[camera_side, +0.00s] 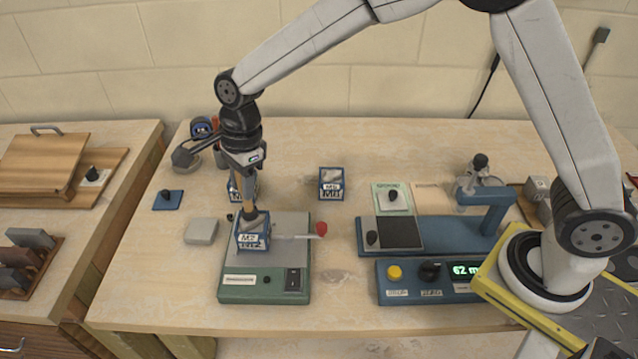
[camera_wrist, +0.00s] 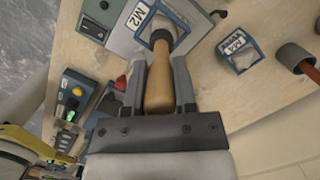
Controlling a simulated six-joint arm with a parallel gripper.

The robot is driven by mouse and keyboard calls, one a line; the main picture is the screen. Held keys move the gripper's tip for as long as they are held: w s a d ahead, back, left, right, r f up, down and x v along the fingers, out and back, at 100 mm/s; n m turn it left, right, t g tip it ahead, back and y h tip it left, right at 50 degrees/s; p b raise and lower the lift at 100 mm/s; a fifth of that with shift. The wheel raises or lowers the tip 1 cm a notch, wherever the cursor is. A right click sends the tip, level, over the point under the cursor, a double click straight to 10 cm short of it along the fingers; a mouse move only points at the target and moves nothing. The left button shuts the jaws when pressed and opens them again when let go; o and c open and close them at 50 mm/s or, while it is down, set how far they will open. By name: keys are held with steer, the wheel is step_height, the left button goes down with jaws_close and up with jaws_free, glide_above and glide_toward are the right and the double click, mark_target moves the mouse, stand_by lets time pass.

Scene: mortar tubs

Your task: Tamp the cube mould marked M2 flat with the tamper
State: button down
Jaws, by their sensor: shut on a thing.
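The cube mould marked M2 (camera_side: 253,238) is a blue-framed box with a white label. It stands on the grey plate of a green machine (camera_side: 264,288). The wrist view shows it at the top (camera_wrist: 138,17), with pale grey mortar inside. My gripper (camera_side: 249,190) is above the mould, pointing down. It is shut on the tamper's wooden handle, also seen in the wrist view (camera_wrist: 159,88). The tamper's dark lower end (camera_wrist: 160,37) is over the mould's opening. I cannot tell whether it touches the mortar.
Another blue mould (camera_side: 331,183) stands behind to the right. One more is partly hidden behind my gripper. A lever with a red knob (camera_side: 321,229) lies right of M2. A blue machine (camera_side: 430,270) with a display stands further right. A grey block (camera_side: 201,231) lies to the left.

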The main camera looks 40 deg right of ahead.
steer(key=shift+f, duration=0.7)
stand_by(1.6)
steer(key=shift+r, duration=0.7)
steer(key=shift+f, duration=1.2)
stand_by(1.6)
steer(key=shift+r, duration=0.1)
steer(key=shift+r, duration=1)
steer(key=shift+f, duration=0.8)
